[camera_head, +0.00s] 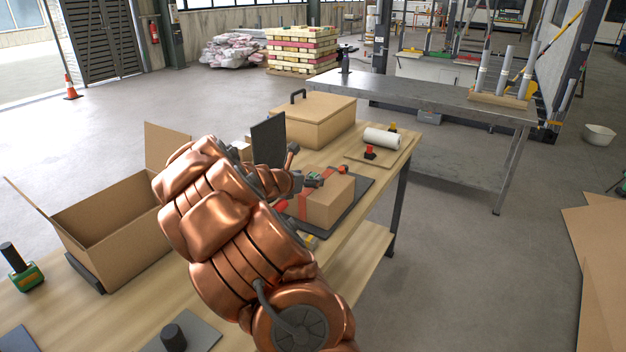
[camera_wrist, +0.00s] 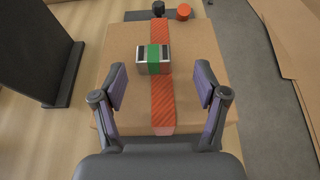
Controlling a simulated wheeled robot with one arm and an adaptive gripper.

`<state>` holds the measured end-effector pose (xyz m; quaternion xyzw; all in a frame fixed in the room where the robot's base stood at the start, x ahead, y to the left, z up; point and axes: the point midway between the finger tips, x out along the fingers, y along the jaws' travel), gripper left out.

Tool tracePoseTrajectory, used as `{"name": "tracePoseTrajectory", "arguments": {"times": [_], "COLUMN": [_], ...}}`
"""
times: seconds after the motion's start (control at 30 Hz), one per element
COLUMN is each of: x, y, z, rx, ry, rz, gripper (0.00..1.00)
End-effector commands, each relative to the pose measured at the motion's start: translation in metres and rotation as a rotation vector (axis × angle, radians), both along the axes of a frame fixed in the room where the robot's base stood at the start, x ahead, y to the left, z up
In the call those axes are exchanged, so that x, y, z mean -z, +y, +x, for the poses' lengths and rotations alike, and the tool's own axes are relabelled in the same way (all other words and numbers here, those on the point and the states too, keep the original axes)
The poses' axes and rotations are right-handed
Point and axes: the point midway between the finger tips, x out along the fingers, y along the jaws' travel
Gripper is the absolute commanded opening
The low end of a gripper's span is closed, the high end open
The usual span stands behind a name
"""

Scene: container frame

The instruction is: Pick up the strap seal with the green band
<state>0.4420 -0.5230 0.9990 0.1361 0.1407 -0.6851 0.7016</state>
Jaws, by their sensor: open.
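The strap seal with the green band (camera_wrist: 154,59) is a small pale block with dark ends and a green band around its middle. It lies on top of a cardboard box (camera_wrist: 115,50), across a red-orange tape strip (camera_wrist: 162,105). My gripper (camera_wrist: 160,84) is open in the wrist view, with its two fingers apart over the near part of the box. The seal sits between and beyond the fingertips, untouched. In the head view the box (camera_head: 331,204) shows beyond my copper arm, which hides much of the area around my gripper.
A dark upright panel (camera_head: 268,146) stands left of the box. An open carton (camera_head: 110,225) is at the left of the wooden table. A lidded box (camera_head: 312,122), a white roll (camera_head: 382,139) and a red-topped item (camera_head: 370,152) stand farther back.

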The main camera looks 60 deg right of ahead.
Motion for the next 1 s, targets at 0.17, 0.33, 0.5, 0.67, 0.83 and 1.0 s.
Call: {"name": "tracePoseTrajectory", "arguments": {"times": [0.17, 0.33, 0.5, 0.67, 0.83, 1.0], "x": [0.002, 0.008, 0.015, 0.018, 0.018, 0.018], "y": [-0.011, -0.027, -0.042, -0.047, -0.047, -0.047], "z": [0.003, 0.010, 0.009, 0.010, 0.010, 0.010], "rx": [0.000, -0.003, -0.001, -0.002, -0.003, -0.003], "ry": [0.000, -0.001, 0.000, -0.001, -0.001, -0.001], "rz": [0.000, 0.001, -0.001, 0.000, -0.001, -0.001], "gripper": [0.73, 0.73, 0.73, 0.73, 0.73, 0.60]}}
